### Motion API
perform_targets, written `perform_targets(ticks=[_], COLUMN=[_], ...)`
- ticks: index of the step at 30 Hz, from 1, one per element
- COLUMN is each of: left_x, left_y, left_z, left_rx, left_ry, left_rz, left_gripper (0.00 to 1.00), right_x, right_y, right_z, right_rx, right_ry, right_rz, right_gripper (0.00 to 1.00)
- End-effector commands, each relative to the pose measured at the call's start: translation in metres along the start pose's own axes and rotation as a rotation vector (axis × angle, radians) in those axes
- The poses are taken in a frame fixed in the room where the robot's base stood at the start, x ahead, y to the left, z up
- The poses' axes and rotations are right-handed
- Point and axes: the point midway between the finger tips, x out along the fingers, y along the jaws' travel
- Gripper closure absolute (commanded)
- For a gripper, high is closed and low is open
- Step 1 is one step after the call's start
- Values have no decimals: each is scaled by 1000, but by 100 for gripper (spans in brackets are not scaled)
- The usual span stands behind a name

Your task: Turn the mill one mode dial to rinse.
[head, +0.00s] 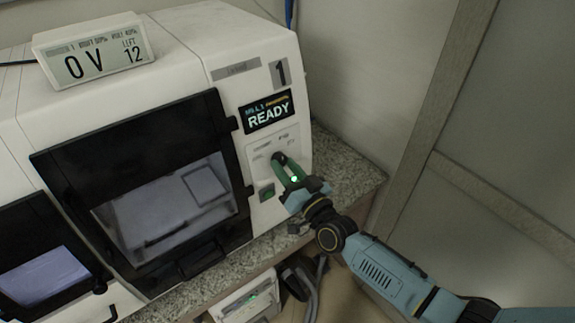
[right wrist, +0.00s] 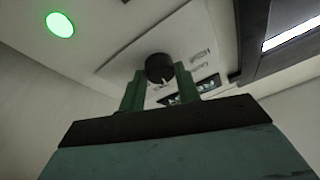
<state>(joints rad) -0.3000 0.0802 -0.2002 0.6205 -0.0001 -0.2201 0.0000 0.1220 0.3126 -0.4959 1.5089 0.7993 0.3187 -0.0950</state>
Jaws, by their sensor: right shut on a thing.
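The mill one (head: 228,50) is a white machine marked 1, with a small screen (head: 267,111) reading READY. Its mode dial (right wrist: 159,67) is a dark round knob with a light pointer mark, on a light panel with small labels too blurred to read. My right gripper (head: 283,163) is shut on the dial, one green finger at each side; it also shows in the right wrist view (right wrist: 160,80). In the head view the fingers partly cover the dial. My left gripper is not in view.
A green button (head: 267,192) sits just below the dial panel. The mill's dark-framed window door (head: 130,150) is left of it. The speckled counter (head: 345,175) is clear at right, beside the wall.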

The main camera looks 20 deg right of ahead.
Motion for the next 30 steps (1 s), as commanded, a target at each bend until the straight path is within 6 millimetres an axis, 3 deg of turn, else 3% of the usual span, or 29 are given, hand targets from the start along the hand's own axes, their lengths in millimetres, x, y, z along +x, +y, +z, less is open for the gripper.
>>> perform_targets(ticks=[9, 26, 27, 30], left_x=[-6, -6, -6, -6], left_y=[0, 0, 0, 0], left_z=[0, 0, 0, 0], left_rx=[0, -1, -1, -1], left_ry=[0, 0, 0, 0], left_rz=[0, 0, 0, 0], left_gripper=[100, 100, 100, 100], right_x=[0, 0, 0, 0], right_y=[-2, -2, -2, -2], right_z=[1, 1, 1, 1], right_rx=[117, 138, 138, 137], right_ry=[8, 10, 10, 11], right_rz=[39, 47, 47, 47], right_gripper=[90, 90, 62, 49])
